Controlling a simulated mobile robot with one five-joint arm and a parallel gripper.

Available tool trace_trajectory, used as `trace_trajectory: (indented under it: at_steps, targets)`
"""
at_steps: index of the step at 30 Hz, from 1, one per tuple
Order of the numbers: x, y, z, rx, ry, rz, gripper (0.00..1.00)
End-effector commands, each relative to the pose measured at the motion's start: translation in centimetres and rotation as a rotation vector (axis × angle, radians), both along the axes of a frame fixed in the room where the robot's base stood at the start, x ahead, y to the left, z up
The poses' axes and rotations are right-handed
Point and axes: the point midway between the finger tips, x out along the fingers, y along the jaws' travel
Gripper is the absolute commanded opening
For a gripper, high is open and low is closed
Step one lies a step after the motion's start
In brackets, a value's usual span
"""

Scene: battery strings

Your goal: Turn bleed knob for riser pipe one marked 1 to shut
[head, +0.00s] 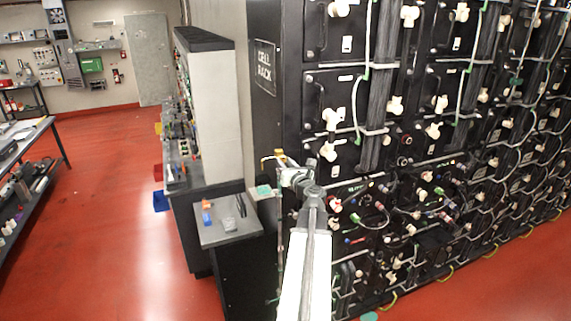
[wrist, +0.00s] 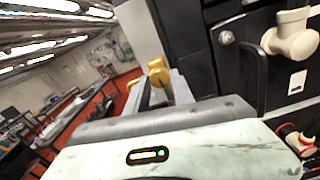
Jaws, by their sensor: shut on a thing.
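A yellow knob (wrist: 158,74) sits between the fingertips of my gripper (wrist: 164,88) in the wrist view, and the jaws are shut on it. In the head view a small yellow part (head: 279,154) shows at my gripper (head: 285,168), beside the near corner of the black cell rack. A thin upright pipe (head: 279,235) runs down below it along the rack's side. My arm covers part of this spot. No mark 1 can be read, and the knob's turned position cannot be told.
The black cell rack (head: 262,125) with pale fittings, cables and handles stands close on the right. A small grey shelf (head: 228,236) with blue and orange items is left of my arm. Red floor (head: 120,240) is open farther left, before a workbench (head: 22,140).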

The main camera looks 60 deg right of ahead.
Motion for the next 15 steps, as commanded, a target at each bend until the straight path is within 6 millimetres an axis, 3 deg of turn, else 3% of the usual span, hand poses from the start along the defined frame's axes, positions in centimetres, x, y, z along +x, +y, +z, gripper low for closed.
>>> trace_trajectory:
  at_steps: [15]
  targets:
    - [-0.09, -0.04, -0.04, 0.048, -0.035, -0.002, 0.0]
